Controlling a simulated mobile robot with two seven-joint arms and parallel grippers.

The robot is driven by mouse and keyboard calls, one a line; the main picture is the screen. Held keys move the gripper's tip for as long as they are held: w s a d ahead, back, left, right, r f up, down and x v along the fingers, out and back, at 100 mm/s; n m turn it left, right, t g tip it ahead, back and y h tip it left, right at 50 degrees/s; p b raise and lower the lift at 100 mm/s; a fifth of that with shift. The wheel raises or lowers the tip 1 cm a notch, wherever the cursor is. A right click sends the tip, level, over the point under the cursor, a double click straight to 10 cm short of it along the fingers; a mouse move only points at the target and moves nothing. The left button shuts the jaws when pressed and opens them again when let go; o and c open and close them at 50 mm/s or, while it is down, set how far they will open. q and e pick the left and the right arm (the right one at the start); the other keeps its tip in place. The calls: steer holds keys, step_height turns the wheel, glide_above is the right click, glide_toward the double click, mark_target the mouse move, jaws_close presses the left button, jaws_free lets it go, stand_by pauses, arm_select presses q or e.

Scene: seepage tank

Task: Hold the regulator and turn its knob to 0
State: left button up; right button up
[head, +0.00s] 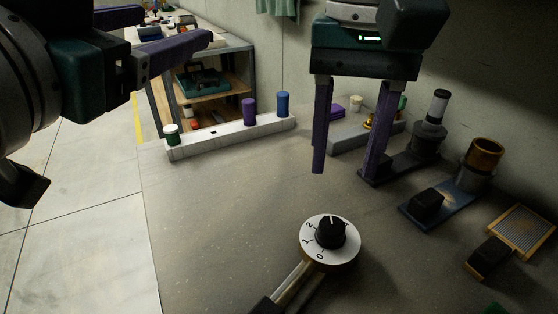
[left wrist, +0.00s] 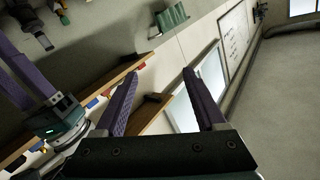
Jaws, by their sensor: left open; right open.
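The regulator (head: 318,252) lies on the grey bench in the lower middle of the head view. It has a round white dial with the marks 0, 1 and 2 legible, a black knob (head: 330,232) on top, and a stem leading toward the lower left. The knob's white line points away from me, not at the 0, which is on the near side. My right gripper (head: 343,172) hangs above and behind the regulator, open and empty, fingers pointing down. My left gripper (head: 160,38) is at the upper left, away from the regulator; in the left wrist view its fingers (left wrist: 162,85) are apart with nothing between them.
A white rack (head: 232,137) with green, purple and blue cylinders stands at the bench's back left. Along the right are a black stand (head: 430,140), a blue-based holder with a brass cup (head: 485,158) and a framed mesh (head: 522,232). The bench around the regulator is clear.

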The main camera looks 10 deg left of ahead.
arm_select(q)
steer(key=s+d+r+m+h, duration=0.2)
steer(key=d+r+m+h, duration=0.4)
steer(key=r+m+h, duration=0.25)
steer(key=s+d+r+m+h, duration=0.2)
steer(key=d+r+m+h, duration=0.4)
steer(key=r+m+h, duration=0.25)
steer(key=s+d+f+m+g+y, duration=0.1)
steer(key=s+d+f+m+g, duration=1.05)
steer(key=m+g, duration=0.7)
steer(key=a+f+m+g+y, duration=0.15)
steer(key=a+f+y, duration=0.25)
steer(key=f+y, duration=0.8)
steer(key=w+a+f+t+y, duration=0.3)
steer(key=a+f+y, duration=0.35)
steer(key=a, duration=0.25)
steer(key=shift+m+h, duration=0.4)
steer(key=shift+h, duration=0.05)
step_height(320, 180, down, 10)
steer(key=shift+w+a, duration=0.1)
